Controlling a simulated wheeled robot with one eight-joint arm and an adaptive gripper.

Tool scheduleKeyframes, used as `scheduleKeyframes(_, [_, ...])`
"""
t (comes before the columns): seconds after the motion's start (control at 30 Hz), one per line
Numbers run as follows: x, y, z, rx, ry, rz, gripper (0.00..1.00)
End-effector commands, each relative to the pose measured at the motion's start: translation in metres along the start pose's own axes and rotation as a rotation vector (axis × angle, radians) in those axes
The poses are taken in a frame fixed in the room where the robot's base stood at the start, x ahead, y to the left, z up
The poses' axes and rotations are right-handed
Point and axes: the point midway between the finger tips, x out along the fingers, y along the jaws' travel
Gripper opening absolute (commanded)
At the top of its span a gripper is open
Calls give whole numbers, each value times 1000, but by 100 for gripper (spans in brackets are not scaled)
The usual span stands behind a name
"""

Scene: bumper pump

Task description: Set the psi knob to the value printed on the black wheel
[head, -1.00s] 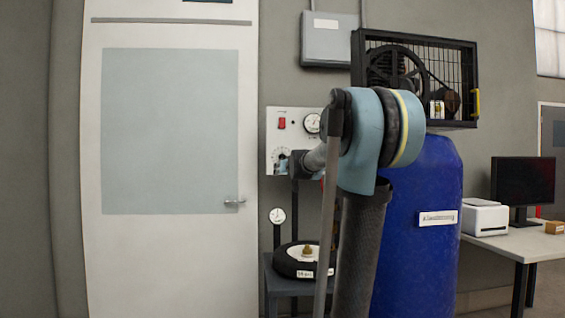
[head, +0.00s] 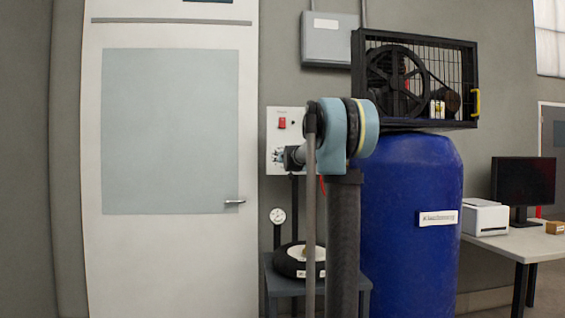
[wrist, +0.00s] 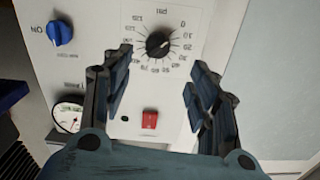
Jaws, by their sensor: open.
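The psi knob (wrist: 157,44) is a small black dial on the white panel (wrist: 90,18), ringed by printed numbers. Its exact setting is too small to read surely. My gripper (wrist: 160,62) is open, its fingers apart with the tips on either side of the knob's lower area, nothing between them. In the head view my gripper (head: 280,156) is at the panel's lower left and hides the dial. The black wheel (head: 284,266) lies on a small grey stand; its white label is partly behind my arm and not legible.
The panel also carries a blue knob (wrist: 60,33), a red switch (wrist: 150,120) and a gauge (wrist: 68,115). A blue tank (head: 415,260) stands right of my arm, with a caged compressor (head: 410,85) above. A white door (head: 170,260) is to the left.

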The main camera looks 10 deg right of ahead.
Motion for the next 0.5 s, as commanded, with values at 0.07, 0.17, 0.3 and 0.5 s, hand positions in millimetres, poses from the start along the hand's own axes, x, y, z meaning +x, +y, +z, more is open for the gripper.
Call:
scheduleKeyframes(0.07, [12,0,0,0,0,0,54])
scheduleKeyframes(0.17, [26,0,0,0,0,0,54])
scheduleKeyframes(0.3, [44,0,0,0,0,0,54])
scheduleKeyframes(0.5, [71,0,0,-2,-1,1,54])
